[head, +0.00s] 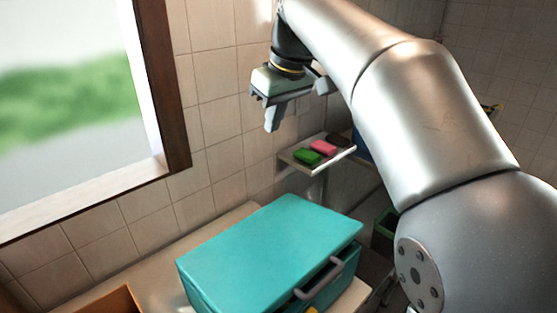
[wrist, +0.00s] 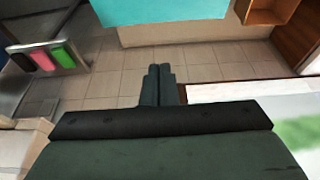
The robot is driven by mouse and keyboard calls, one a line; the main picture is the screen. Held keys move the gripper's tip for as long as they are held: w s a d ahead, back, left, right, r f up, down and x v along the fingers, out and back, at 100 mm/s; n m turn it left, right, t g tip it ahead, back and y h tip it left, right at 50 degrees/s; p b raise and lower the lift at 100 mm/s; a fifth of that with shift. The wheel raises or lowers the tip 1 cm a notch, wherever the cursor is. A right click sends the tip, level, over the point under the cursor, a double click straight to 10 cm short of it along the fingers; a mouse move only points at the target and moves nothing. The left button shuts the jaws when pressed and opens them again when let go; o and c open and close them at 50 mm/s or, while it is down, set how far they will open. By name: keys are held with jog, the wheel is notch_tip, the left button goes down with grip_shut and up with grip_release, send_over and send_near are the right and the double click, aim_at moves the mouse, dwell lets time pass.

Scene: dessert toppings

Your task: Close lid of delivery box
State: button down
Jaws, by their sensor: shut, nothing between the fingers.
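The teal delivery box (head: 268,250) stands on the counter in the lower middle of the head view. Its lid lies flat over the top. At the right front a narrow dark gap shows under the lid near the grey handle (head: 319,278). I cannot tell if the lid is fully seated. Part of the teal lid (wrist: 160,10) shows at the top edge of the wrist view. My gripper (head: 272,126) is above and behind the box, apart from it, fingers pointing down. In the wrist view its fingers (wrist: 158,72) are together and empty.
A small wall shelf (head: 345,152) holds green, pink and dark items behind the box. A window frame (head: 172,85) is at the left. A brown wooden box (head: 108,302) stands at the lower left. The air between gripper and lid is clear.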

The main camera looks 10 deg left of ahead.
notch_tip(320, 180, down, 9)
jog(key=p, duration=0.1)
jog(key=shift+s+d, duration=0.2)
jog(key=shift+d, duration=0.2)
jog(key=shift+f, duration=0.1)
jog(key=shift+f, duration=0.1)
